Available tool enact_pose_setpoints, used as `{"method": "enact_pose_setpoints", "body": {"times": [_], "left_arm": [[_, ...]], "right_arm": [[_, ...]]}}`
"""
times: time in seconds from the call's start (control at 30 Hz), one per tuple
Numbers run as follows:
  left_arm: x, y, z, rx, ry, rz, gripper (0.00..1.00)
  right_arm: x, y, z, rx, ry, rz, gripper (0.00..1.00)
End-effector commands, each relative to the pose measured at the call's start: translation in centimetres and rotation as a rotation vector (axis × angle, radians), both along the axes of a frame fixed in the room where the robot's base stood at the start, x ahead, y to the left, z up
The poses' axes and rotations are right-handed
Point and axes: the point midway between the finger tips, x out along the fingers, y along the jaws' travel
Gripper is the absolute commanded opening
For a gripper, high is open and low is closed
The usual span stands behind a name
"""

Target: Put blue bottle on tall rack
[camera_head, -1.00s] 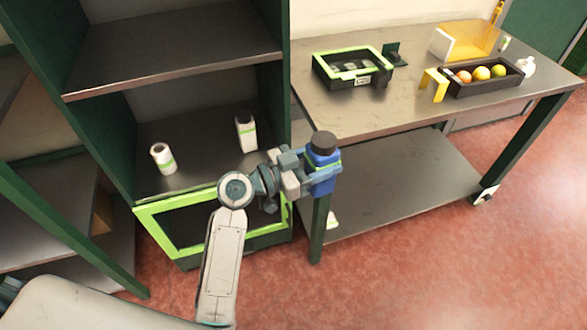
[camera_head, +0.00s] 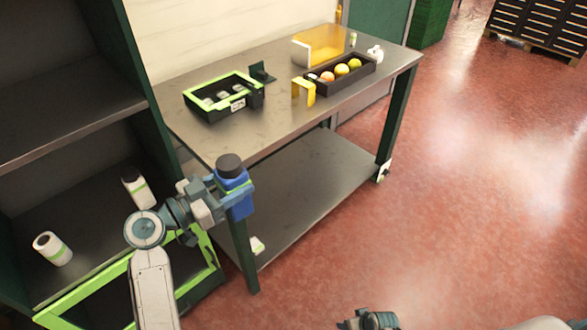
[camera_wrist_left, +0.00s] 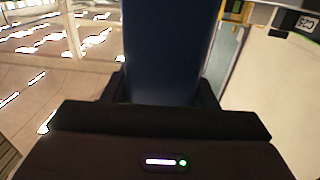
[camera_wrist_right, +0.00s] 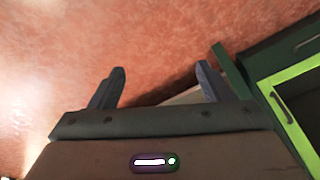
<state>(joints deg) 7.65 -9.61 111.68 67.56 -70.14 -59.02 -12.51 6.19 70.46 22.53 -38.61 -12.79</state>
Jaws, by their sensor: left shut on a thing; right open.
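The blue bottle (camera_head: 234,195) with a dark cap is upright in my left gripper (camera_head: 238,186), in front of the work table's near left corner in the head view. In the left wrist view the bottle (camera_wrist_left: 168,50) fills the space between the fingers. A green-framed shelf rack (camera_head: 75,120) stands at the left; only part of it shows, and I cannot tell whether it is the tall rack. My right gripper (camera_wrist_right: 160,88) is open and empty over the red floor in the right wrist view; part of its arm shows at the bottom of the head view.
The rack's lower shelf holds a white roll (camera_head: 52,248) and a white bottle (camera_head: 138,188). The work table (camera_head: 270,125) carries a green-rimmed bin (camera_head: 222,97), a black fruit tray (camera_head: 318,92) and a yellow holder (camera_head: 303,92). Open red floor (camera_head: 450,200) lies at the right.

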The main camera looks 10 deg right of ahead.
Motion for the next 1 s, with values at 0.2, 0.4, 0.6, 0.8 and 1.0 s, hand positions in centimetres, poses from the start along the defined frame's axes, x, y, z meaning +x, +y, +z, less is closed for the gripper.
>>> {"method": "enact_pose_setpoints", "body": {"times": [0.2,0.4,0.6,0.8,1.0], "left_arm": [[0.0,0.0,0.1,0.000,-0.001,0.001,0.21],[0.0,0.0,0.1,0.000,-0.001,0.001,0.21],[0.0,0.0,0.1,0.000,-0.001,0.001,0.21],[0.0,0.0,0.1,0.000,-0.001,0.001,0.21],[0.0,0.0,0.1,0.000,-0.001,0.001,0.21]], "right_arm": [[9.7,2.9,9.1,0.153,-0.168,0.072,0.72],[16.0,6.1,18.7,0.291,-0.331,0.186,0.72],[19.9,9.3,29.6,0.418,-0.511,0.345,0.72],[20.9,12.3,41.1,0.528,-0.712,0.551,0.72],[19.0,14.9,51.5,0.610,-0.912,0.779,0.72]]}}
